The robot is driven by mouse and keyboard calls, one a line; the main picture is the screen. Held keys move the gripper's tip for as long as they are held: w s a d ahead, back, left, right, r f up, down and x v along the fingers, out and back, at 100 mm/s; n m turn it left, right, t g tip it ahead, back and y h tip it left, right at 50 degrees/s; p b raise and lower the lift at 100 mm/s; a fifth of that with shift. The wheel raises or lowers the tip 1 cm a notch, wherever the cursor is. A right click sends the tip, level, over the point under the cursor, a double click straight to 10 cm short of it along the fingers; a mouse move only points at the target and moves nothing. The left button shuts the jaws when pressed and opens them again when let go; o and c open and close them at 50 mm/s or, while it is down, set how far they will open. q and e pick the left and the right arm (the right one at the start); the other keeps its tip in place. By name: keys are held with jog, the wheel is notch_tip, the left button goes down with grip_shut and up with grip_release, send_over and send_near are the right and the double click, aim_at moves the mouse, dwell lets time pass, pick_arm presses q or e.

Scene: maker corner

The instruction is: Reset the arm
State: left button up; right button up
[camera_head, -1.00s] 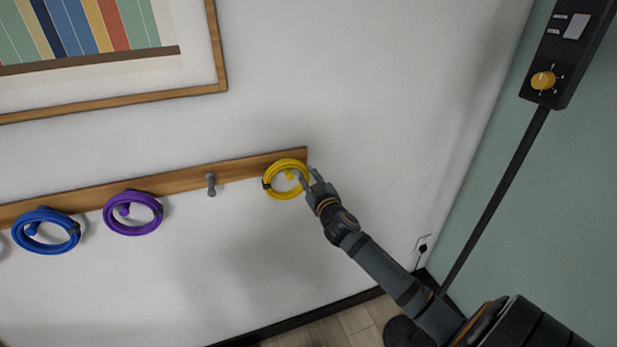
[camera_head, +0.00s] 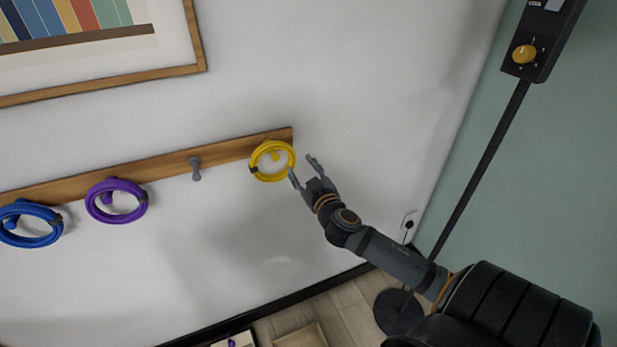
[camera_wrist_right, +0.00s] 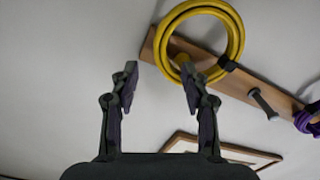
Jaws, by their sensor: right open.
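My right gripper (camera_head: 302,169) is open and empty, just to the right of the yellow cable coil in the head view. The yellow coil (camera_head: 254,160) hangs on a peg at the right end of the wooden rail (camera_head: 228,152). In the right wrist view the open fingers (camera_wrist_right: 158,85) stand below the yellow coil (camera_wrist_right: 238,38), with nothing seen between them. One fingertip overlaps the coil's edge there; I cannot tell from that view alone whether they touch. My left gripper is not in view.
A bare grey peg (camera_head: 195,168), a purple coil (camera_head: 128,217) and a blue coil (camera_head: 36,241) are along the rail to the left. A black stand with a control box (camera_head: 540,45) rises at the right. A framed picture (camera_head: 100,86) hangs above. Open wall lies below the rail.

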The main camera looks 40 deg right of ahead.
jog(key=v, duration=0.5)
jog(key=shift+s+a, duration=0.1)
jog(key=shift+s, duration=0.25)
jog(key=s+d+f+g+h, duration=0.1)
jog(key=d+f+g, duration=0.1)
jog(key=d+f, duration=0.45)
jog(key=d+f+g+h, duration=0.1)
jog(key=d+f+g, duration=0.2)
jog(key=f, duration=0.7)
jog(key=s+d+f+m+g, duration=0.15)
jog(key=s+f, duration=0.25)
jog(key=f, duration=0.5)
jog(key=s+f+g+y, duration=0.1)
jog(key=s+f+g, duration=0.1)
jog(key=s+f, duration=0.45)
jog(key=s+d+f+g, duration=0.1)
jog(key=s+f+g, duration=0.15)
jog(key=f, duration=0.75)
jog(key=s+a+f+g+y, duration=0.2)
jog(key=s+a+f, duration=0.7)
jog(key=s, duration=0.3)
jog(key=s+a+f+g+y, duration=0.2)
jog(key=s+a+f+g, duration=0.1)
jog(key=s+a+f, duration=0.7)
jog(key=s+f, duration=0.1)
jog(key=s, duration=0.2)
jog(key=shift+s, duration=0.15)
